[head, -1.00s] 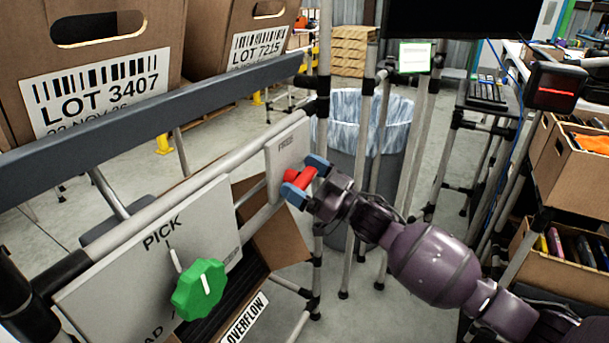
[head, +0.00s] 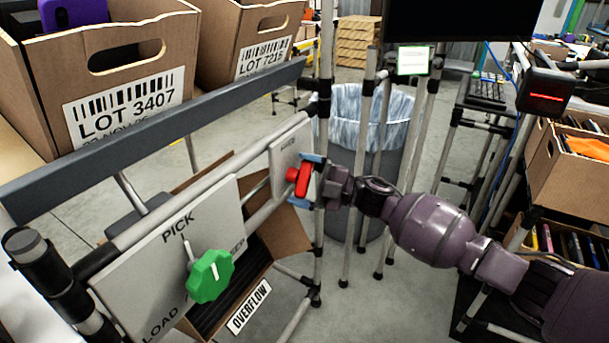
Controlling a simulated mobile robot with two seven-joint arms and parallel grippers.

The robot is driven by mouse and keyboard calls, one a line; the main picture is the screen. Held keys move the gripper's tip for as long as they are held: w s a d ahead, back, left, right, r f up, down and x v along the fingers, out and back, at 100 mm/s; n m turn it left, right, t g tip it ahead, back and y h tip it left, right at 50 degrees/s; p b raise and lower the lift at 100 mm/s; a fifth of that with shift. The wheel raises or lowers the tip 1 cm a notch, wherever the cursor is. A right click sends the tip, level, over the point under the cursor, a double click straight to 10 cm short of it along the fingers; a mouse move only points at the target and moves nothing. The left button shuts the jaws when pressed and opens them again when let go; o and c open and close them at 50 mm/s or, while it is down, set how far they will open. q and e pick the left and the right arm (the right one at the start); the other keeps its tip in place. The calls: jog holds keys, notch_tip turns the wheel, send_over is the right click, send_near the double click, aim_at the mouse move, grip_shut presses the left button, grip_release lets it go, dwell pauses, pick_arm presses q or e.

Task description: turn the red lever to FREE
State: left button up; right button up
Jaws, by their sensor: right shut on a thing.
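The red lever (head: 300,178) is mounted on a small grey plate (head: 286,155) on the rail, left of the middle of the head view. My right gripper (head: 306,180) comes in from the right and is shut on the lever, one blue finger above it and one below. The lever looks roughly upright, leaning slightly. The small lettering at the top of its plate is too blurred to read surely, and the fingers hide part of the plate's right edge. My left gripper is out of view.
A larger plate (head: 150,262) marked PICK and LOAD carries a green knob (head: 210,276), left of the lever. Tilted cartons (head: 118,75) stand behind the dark rail (head: 150,140). An OVERFLOW carton lies below. A lined grey bin (head: 370,120) stands behind my right arm.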

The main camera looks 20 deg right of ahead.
jog(key=n+g+p, duration=0.1)
jog(key=n, duration=0.2)
jog(key=shift+n+h, duration=0.4)
jog(key=shift+f+n+g+h, duration=0.15)
jog(key=shift+n+g+h, duration=0.15)
jog(key=shift+n, duration=0.5)
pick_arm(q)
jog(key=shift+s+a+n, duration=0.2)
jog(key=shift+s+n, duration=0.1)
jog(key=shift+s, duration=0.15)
pick_arm(e)
jog(key=shift+n, duration=0.3)
pick_arm(q)
jog(key=shift+p, duration=0.3)
pick_arm(e)
jog(key=shift+f, duration=0.15)
jog(key=o, duration=0.6)
jog(key=shift+c, duration=0.2)
jog(key=shift+s+d, duration=0.1)
